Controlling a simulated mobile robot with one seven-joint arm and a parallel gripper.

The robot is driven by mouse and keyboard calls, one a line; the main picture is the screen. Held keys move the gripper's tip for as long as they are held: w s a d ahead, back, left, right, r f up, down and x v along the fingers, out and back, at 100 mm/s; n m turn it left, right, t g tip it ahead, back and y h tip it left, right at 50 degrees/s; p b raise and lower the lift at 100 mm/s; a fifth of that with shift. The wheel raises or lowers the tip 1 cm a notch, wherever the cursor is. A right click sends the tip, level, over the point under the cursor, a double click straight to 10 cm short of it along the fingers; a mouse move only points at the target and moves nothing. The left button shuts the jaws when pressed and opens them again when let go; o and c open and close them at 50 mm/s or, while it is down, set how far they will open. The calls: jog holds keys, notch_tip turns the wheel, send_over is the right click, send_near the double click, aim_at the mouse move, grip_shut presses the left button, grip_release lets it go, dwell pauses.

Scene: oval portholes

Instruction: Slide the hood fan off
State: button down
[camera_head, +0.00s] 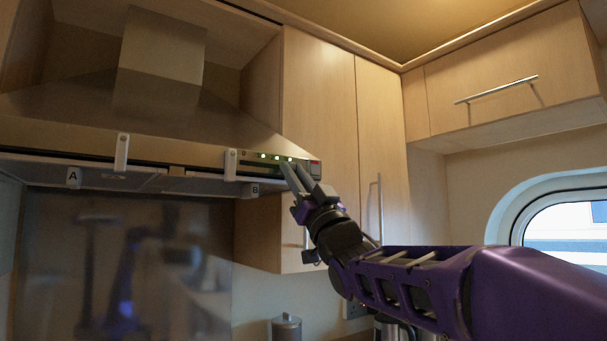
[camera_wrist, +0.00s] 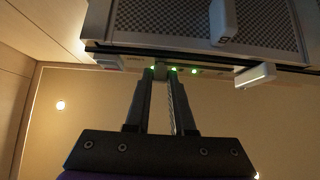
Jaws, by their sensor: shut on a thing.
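The metal cooker hood (camera_head: 165,93) hangs at the upper left in the head view. Its front strip (camera_head: 268,158) carries a row of lit green lights near the right end, with a small red part (camera_head: 315,168) beyond them. My gripper (camera_head: 289,170) reaches up to this strip from the right. In the wrist view my gripper (camera_wrist: 161,72) has its fingertips at the strip, shut on a small grey slider knob (camera_wrist: 160,66). Green lights glow on both sides of the fingertips. The knob is mostly hidden by the fingers.
Two pale handles (camera_head: 121,153) (camera_head: 230,164) stick out from the hood front. The underside has plates marked A (camera_head: 73,177) and B (camera_head: 254,190). Tall cupboards (camera_head: 322,105) stand right of the hood. An oval window (camera_head: 560,222) is at far right.

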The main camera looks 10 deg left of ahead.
jog(key=shift+s, duration=0.1)
dwell(0.4)
jog(key=s+a+b, duration=0.2)
jog(key=s+a, duration=0.1)
jog(key=shift+s+b, duration=0.2)
jog(key=shift+b, duration=0.2)
jog(key=shift+s+a, duration=0.1)
jog(key=shift+r, duration=0.1)
jog(key=c, duration=0.8)
grip_release()
jog(key=shift+o, duration=0.2)
